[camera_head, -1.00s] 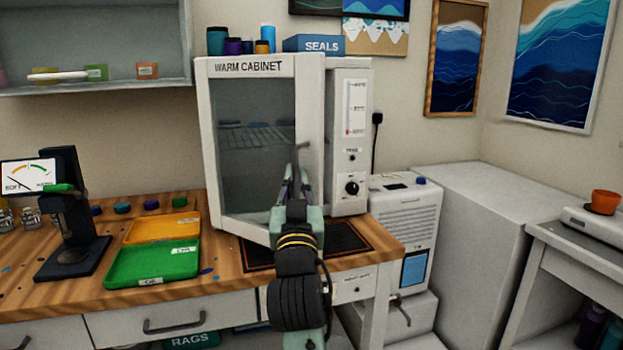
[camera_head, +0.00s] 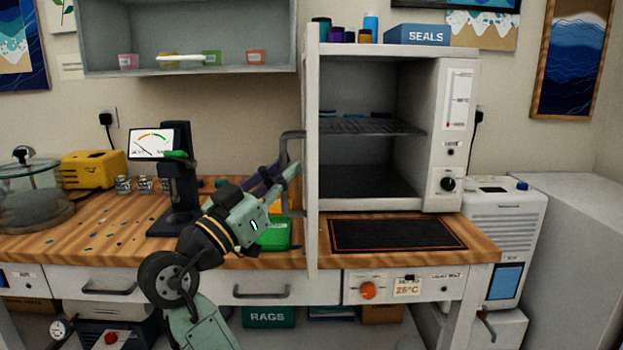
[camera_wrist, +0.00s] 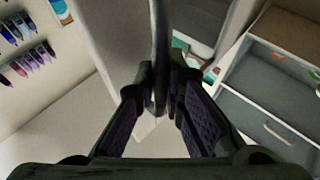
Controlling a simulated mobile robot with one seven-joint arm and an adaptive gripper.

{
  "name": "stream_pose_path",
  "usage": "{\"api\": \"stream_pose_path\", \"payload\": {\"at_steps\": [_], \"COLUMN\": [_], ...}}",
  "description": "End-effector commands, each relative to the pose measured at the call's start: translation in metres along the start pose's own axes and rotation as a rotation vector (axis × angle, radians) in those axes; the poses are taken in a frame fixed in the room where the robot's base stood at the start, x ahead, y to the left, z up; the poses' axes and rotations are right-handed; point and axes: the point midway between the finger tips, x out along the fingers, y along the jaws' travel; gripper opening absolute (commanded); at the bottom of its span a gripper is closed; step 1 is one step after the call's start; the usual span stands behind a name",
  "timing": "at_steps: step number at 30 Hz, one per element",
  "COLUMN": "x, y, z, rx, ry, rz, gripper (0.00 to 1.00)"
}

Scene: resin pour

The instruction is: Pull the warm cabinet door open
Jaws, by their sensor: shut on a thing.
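The warm cabinet (camera_head: 450,130) stands on the wooden bench, its front open, with a wire shelf inside. Its door (camera_head: 312,160) is seen nearly edge-on in the head view, swung out toward me at the cabinet's left side. The grey bar handle (camera_head: 290,150) is on the door's left-facing side. My gripper (camera_head: 288,175) reaches the handle from the lower left. In the wrist view, the fingers (camera_wrist: 160,90) are shut around the dark handle bar (camera_wrist: 159,45). The fingertips are small in the head view.
A black mat (camera_head: 397,234) lies in front of the cabinet. A green tray (camera_head: 273,237) is partly hidden behind my arm. A gauge stand (camera_head: 180,190) stands on the bench to the left. A blue SEALS box (camera_head: 417,35) and jars sit on the cabinet.

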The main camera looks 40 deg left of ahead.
Motion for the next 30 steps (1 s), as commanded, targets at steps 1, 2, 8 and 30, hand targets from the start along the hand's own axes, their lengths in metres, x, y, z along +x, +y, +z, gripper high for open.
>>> {"api": "stream_pose_path", "payload": {"at_steps": [1, 2, 8, 30], "x": [-0.0032, -0.0041, -0.0074, -0.0068], "y": [-0.0041, -0.0059, -0.0117, -0.0117], "z": [0.0003, -0.0001, -0.0024, -0.0026], "rx": [0.001, 0.001, 0.002, 0.000], "ry": [-0.001, -0.002, -0.001, 0.000], "rz": [-0.002, -0.002, -0.002, -0.001], "gripper": [0.00, 0.00, 0.00, 0.31]}}
